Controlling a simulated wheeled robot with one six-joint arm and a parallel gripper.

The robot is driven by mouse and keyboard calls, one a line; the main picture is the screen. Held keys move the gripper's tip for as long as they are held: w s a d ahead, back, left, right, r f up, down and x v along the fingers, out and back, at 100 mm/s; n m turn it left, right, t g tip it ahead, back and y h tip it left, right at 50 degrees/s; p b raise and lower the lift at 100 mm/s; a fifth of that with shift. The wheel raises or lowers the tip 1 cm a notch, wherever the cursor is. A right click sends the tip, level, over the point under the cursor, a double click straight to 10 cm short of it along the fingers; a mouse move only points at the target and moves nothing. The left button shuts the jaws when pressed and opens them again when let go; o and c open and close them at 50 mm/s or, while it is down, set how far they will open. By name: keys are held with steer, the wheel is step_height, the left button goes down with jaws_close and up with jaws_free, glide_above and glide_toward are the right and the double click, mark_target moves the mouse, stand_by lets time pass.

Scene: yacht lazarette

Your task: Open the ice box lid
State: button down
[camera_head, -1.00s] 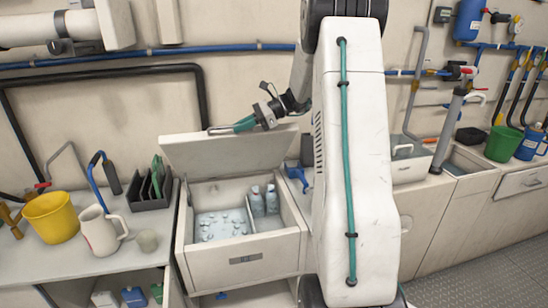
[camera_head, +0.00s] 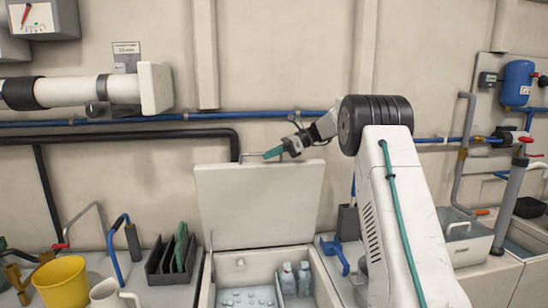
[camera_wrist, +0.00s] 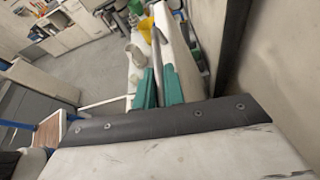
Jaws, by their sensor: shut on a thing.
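The ice box lid (camera_head: 258,203) is a pale panel standing nearly upright at the back of the ice box (camera_head: 208,283). A thin metal handle (camera_head: 247,154) runs along its top edge. My gripper (camera_head: 272,153) is at that top edge with its teal fingers shut on the handle. In the wrist view, the teal fingers (camera_wrist: 158,88) sit on either side of the grey handle bar (camera_wrist: 159,62), with the pale lid (camera_wrist: 178,55) seen nearly edge-on. The box is open below, showing ice (camera_head: 245,297) and bottles (camera_head: 296,279).
A black rack (camera_head: 172,262), a yellow bucket (camera_head: 62,282) and a white jug (camera_head: 111,294) stand left of the box. A blue pipe (camera_head: 190,117) and a black pipe (camera_head: 120,138) run along the wall behind. A blue-handled item (camera_head: 335,252) lies at the right.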

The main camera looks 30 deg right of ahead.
steer(key=shift+f, duration=0.1)
steer(key=c, duration=1.5)
jaws_free()
steer(key=shift+w+a, duration=0.1)
steer(key=v, duration=0.8)
